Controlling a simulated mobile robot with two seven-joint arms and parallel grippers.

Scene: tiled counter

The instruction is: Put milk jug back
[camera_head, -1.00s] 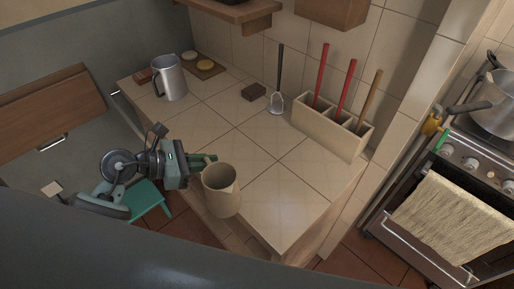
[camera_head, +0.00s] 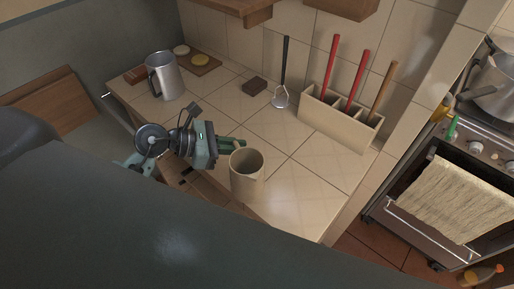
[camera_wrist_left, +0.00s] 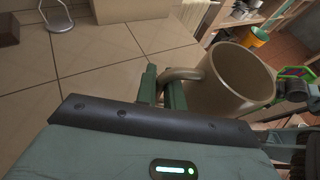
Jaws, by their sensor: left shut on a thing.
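A beige jug (camera_head: 246,182) is at the front part of the tiled counter (camera_head: 215,105), upright with its open top showing. My left gripper (camera_head: 238,144) reaches in from the left and is shut on the jug's handle. In the left wrist view the green fingers (camera_wrist_left: 160,88) pinch the handle, and the jug (camera_wrist_left: 232,85) is just to their right. I cannot tell whether its base touches the counter. My right gripper is not clearly in view.
A metal pitcher (camera_head: 164,78) stands at the back left. A brown block (camera_head: 254,86), a ladle (camera_head: 282,92) and a utensil holder (camera_head: 338,122) with red-handled tools line the wall. The stove (camera_head: 440,215) is right. The counter's middle is clear.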

